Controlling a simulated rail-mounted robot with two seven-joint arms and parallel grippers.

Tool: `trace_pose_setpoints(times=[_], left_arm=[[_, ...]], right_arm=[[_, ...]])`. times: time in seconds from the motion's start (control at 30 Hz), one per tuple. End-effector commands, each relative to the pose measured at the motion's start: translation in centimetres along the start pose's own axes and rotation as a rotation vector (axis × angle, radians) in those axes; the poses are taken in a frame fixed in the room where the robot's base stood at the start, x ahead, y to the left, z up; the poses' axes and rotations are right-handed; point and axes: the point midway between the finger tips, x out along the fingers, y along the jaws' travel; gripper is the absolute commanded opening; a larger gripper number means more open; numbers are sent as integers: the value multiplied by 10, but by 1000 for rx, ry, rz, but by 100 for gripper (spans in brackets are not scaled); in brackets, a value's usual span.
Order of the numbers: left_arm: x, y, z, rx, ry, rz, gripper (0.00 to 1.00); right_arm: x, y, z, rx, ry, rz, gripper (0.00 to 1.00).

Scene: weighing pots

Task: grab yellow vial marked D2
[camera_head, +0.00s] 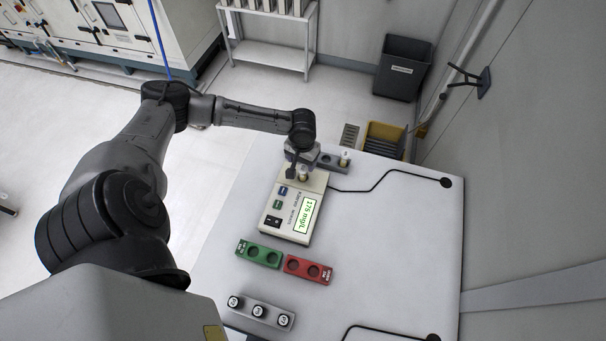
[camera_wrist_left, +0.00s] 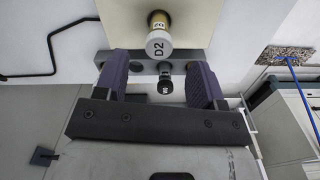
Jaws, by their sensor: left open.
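The yellow vial marked D2 (camera_wrist_left: 158,40) has a white cap and stands on the light top of the measuring device. In the head view this yellow vial (camera_head: 304,175) shows small, right beside my left gripper (camera_head: 301,162). In the wrist view my left gripper (camera_wrist_left: 157,67) has its two dark fingers apart, with the D2 vial just beyond their tips and apart from them. A black-capped vial (camera_wrist_left: 165,87) shows between the fingers, at the grey rack (camera_wrist_left: 142,69). My right gripper is not in view.
The measuring device (camera_head: 288,226) displays 175 mg/L. A green block (camera_head: 259,253) and a red block (camera_head: 308,268) with holes lie in front of it. A grey holder (camera_head: 259,312) carries three black-capped vials. Black cables (camera_head: 372,185) cross the white table; its right side is mostly clear.

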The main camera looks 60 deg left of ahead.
Motion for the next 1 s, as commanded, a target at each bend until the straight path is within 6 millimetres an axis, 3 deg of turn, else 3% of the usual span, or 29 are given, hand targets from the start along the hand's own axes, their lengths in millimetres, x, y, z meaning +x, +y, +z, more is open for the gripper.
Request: trace_pose_setpoints(times=[0.2,0.47,0.73,1.0], left_arm=[[26,0,0,-1,-1,0,63],[39,0,0,1,0,-1,63],[74,1,-1,1,-1,-1,63],[83,1,-2,3,1,-2,63]], right_arm=[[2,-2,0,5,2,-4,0],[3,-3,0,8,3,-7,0],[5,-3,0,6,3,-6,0],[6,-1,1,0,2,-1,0]])
